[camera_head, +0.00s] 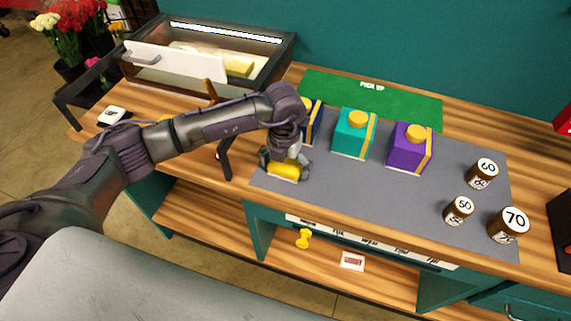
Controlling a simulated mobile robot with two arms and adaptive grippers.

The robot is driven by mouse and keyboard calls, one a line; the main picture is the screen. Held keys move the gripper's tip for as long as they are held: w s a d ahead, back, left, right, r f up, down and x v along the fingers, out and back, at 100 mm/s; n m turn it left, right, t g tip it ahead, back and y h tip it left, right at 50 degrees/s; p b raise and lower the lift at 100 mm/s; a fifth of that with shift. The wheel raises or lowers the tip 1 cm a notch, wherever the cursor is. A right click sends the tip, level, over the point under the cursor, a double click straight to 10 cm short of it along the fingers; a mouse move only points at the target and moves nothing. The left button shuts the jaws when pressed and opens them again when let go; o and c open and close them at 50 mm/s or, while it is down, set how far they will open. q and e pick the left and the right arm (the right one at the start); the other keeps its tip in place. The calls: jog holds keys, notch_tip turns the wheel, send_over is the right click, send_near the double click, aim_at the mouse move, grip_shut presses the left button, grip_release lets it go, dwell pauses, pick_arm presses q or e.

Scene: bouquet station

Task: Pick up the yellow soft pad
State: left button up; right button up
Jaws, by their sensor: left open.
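A yellow pad-like block (284,169) with a pale lower edge lies on the grey mat near its left front edge. My left gripper (284,160) points down directly over it. Its open fingers are at both sides of the block, and the gripper hides its back part. I cannot tell whether the fingers touch it. My right gripper is not in view.
Navy, teal (353,137) and purple (405,152) boxes stand behind and to the right on the grey mat (350,185). Several numbered jars (508,224) stand at right. A green pick-up mat (420,104) and a glass case (279,56) are at the back.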

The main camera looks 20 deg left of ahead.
aim_at(285, 166)
pick_arm(q)
jog(key=c, duration=0.9)
jog(key=shift+r, duration=0.1)
jog(key=shift+r+b, duration=0.4)
jog(key=shift+r, duration=0.15)
notch_tip(285, 166, up, 3)
jog(key=shift+s+f+b, duration=0.1)
jog(key=shift+b, duration=0.65)
jog(key=shift+s+d+r+b, duration=0.45)
jog(key=shift+s+r, duration=0.7)
jog(key=shift+s, duration=0.7)
jog(key=shift+s+d+r+b, duration=0.5)
jog(key=shift+s+r, duration=0.7)
jog(key=shift+s, duration=0.7)
jog(key=shift+s+d+r+b, duration=0.45)
jog(key=shift+s+r, duration=0.7)
jog(key=shift+s, duration=0.7)
